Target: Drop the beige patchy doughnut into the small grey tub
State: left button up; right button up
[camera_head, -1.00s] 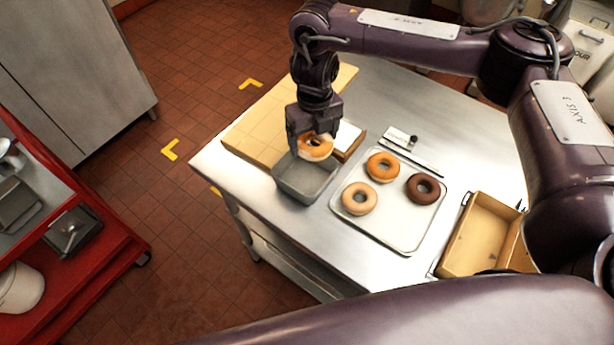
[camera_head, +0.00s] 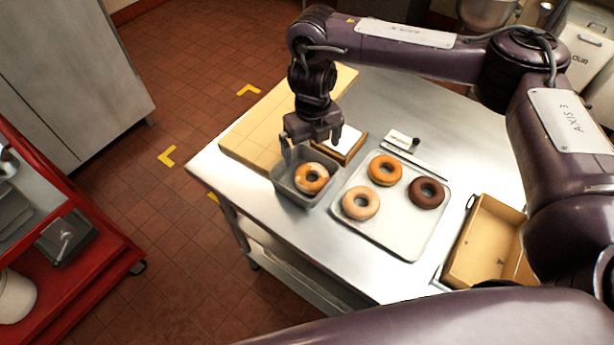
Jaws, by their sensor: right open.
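The beige patchy doughnut (camera_head: 312,178), orange-brown with pale patches, lies inside the small grey tub (camera_head: 291,194) on the metal table. It appears to rest tilted towards the tub's near right side. My right gripper (camera_head: 312,150) is just above the tub's back edge, open and empty, its fingers spread and apart from the doughnut. My left gripper is not in view.
A white tray (camera_head: 398,236) right of the tub holds an orange doughnut (camera_head: 385,169), a pale beige doughnut (camera_head: 361,203) and a dark brown doughnut (camera_head: 426,192). A wooden board (camera_head: 262,127) lies behind the tub. A cardboard box (camera_head: 483,243) stands at the right.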

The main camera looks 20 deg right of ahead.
notch_tip(320, 180, up, 8)
jog(key=shift+f, duration=0.25)
dwell(0.5)
